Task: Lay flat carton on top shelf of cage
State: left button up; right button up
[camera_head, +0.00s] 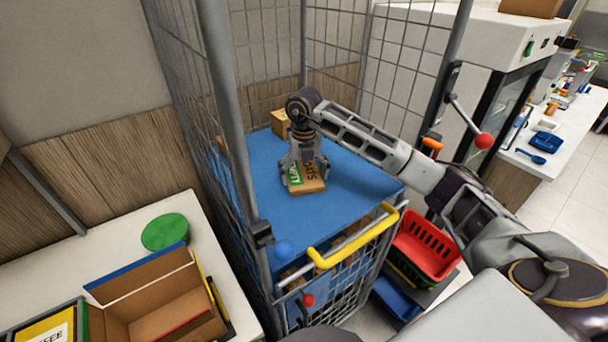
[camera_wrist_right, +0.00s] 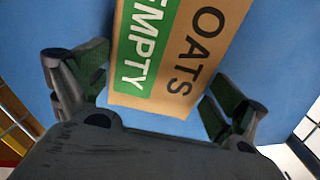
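A brown carton (camera_head: 308,186) with a green EMPTY label and the word OATS lies flat on the blue top shelf (camera_head: 352,188) of the wire cage (camera_head: 346,45). It also fills the upper middle of the right wrist view (camera_wrist_right: 178,55). My right gripper (camera_head: 306,172) points down over the carton. In the wrist view its fingers (camera_wrist_right: 157,97) are spread on both sides of the carton, with blue shelf showing between them and its sides. My left gripper is not in view.
Another brown carton (camera_head: 280,123) stands at the back of the shelf. A yellow handle (camera_head: 352,240) crosses the cage front, with a red basket (camera_head: 427,246) to its right. At left, a counter holds an open cardboard box (camera_head: 160,290) and a green disc (camera_head: 165,232).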

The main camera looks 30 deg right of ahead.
aim_at(304, 177)
jog(key=shift+r, duration=0.15)
jog(key=shift+r+p, duration=1.6)
jog(key=shift+r, duration=0.95)
notch_tip(304, 177, up, 7)
jog(key=shift+f, duration=0.1)
